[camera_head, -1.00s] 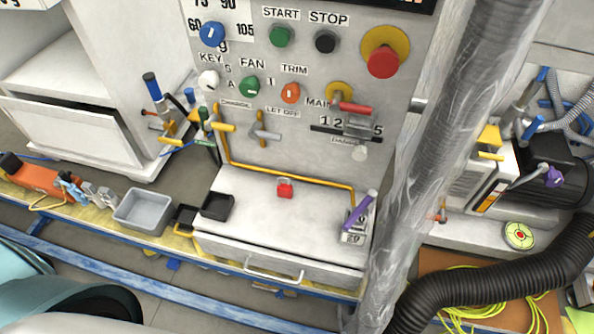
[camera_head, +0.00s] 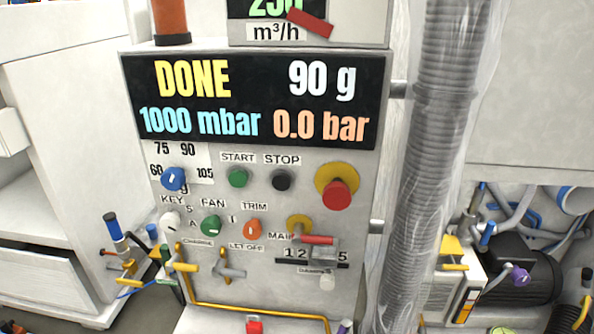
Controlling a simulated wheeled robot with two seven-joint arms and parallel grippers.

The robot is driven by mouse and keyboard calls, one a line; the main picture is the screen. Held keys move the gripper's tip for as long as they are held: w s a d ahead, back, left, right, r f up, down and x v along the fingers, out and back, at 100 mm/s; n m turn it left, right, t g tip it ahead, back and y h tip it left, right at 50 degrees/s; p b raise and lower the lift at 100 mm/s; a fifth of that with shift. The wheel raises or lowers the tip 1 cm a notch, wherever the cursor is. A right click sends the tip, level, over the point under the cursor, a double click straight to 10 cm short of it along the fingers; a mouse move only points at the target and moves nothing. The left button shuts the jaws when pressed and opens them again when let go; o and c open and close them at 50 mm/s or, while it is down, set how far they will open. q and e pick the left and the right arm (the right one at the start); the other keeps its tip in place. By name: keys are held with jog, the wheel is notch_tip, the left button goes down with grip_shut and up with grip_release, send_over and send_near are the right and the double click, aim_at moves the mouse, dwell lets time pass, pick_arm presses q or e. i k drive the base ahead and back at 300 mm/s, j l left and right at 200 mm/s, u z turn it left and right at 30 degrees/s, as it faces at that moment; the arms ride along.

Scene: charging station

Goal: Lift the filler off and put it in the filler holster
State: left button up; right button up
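I cannot make out for certain which thing is the filler or the filler holster. A blue-topped valve tool (camera_head: 113,228) with yellow parts stands upright left of the panel. A dark and green fitting (camera_head: 165,262) is beside it, near the yellow pipe (camera_head: 250,312). The panel display (camera_head: 256,100) reads DONE, 90 g, 1000 mbar and 0.0 bar. Neither of my grippers shows in the head view.
A ribbed, clear-wrapped hose (camera_head: 440,150) runs upright on the right of the panel. START (camera_head: 238,178), STOP (camera_head: 281,180) and a red mushroom button (camera_head: 337,194) are on the panel. A black motor (camera_head: 525,275) stands at the right.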

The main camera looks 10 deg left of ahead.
aim_at(124, 250)
jog(key=u, duration=1.45)
jog(key=z, duration=1.5)
jog(key=k+j, duration=0.55)
jog(key=j+z, duration=0.05)
jog(key=j, duration=0.1)
